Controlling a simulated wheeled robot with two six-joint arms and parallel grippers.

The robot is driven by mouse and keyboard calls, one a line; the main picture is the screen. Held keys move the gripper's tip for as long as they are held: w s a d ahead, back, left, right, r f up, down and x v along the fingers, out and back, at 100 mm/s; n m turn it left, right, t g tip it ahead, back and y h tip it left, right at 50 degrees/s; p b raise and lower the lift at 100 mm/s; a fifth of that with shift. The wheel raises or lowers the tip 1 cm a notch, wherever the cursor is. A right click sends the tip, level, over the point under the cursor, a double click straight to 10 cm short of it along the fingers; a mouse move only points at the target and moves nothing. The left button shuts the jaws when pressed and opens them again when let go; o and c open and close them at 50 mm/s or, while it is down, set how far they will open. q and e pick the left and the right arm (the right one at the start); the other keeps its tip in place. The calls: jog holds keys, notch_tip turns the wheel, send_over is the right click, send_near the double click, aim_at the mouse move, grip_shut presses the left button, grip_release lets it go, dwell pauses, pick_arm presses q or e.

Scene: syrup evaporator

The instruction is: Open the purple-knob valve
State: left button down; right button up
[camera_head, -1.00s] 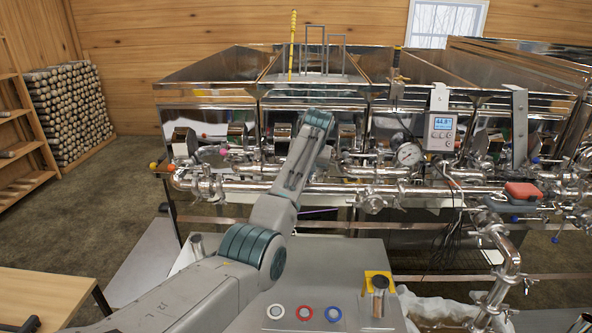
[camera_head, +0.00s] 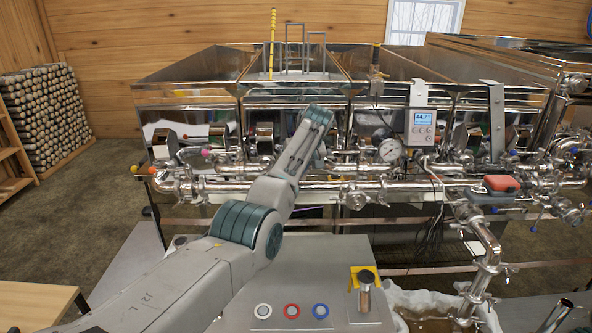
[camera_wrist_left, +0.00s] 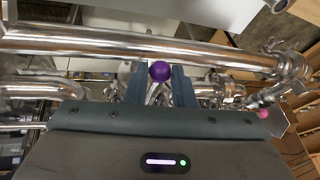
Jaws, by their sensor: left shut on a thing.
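The purple knob (camera_wrist_left: 159,71) shows in the left wrist view, between the two fingers of my left gripper (camera_wrist_left: 159,84). The gripper is shut on it or on the handle just below it. The knob sits in front of a wide horizontal steel pipe (camera_wrist_left: 110,43). In the head view my left arm reaches up to the pipework in front of the evaporator. The arm hides the purple knob and the gripper fingers there. My right gripper is in neither view.
Other valves have a pink knob (camera_head: 206,153), an orange knob (camera_head: 135,169) and a red knob (camera_head: 152,170) at left. A pressure gauge (camera_head: 390,150) and a digital display (camera_head: 421,126) stand right of my arm. A red-topped box (camera_head: 501,184) sits on pipes further right.

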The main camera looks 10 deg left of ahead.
pick_arm(q)
jog(key=c, duration=1.5)
grip_release()
jog(key=shift+w+r, duration=0.1)
jog(key=shift+r, duration=0.2)
jog(key=shift+c, duration=0.2)
jog(key=shift+o, duration=0.2)
jog(key=shift+d+f, duration=0.1)
jog(key=shift+f, duration=0.05)
jog(key=b+v, duration=0.5)
jog(key=v, duration=0.5)
jog(key=shift+r, duration=0.35)
jog(key=shift+d, duration=0.15)
